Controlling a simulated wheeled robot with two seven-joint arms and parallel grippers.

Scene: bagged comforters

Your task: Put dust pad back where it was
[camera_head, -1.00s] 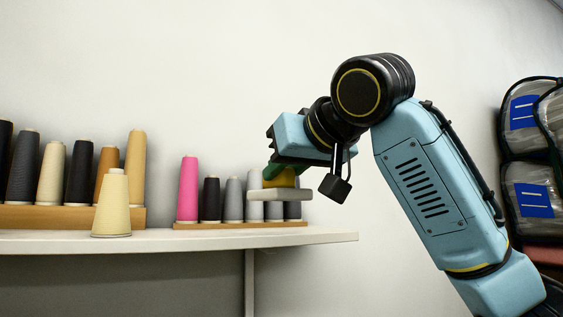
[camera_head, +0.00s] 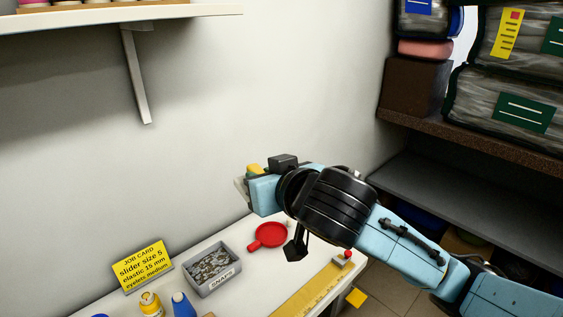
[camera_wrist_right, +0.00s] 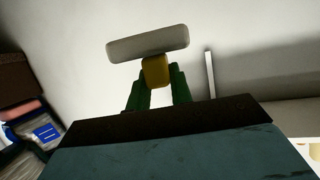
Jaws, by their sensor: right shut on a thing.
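The dust pad is a light grey slab with a yellow grip. In the right wrist view, the grey slab (camera_wrist_right: 148,43) sits beyond the yellow grip (camera_wrist_right: 155,71), which is between the green fingers of my right gripper (camera_wrist_right: 157,85). The gripper is shut on the grip and holds the pad in the air. In the head view the dust pad (camera_head: 254,169) shows only in part at the left end of my right gripper (camera_head: 256,180), mostly hidden behind it, above the table's back edge by the wall. My left gripper is not in view.
A wall shelf (camera_head: 75,18) is at upper left. Racks with bagged comforters (camera_head: 510,108) stand right.

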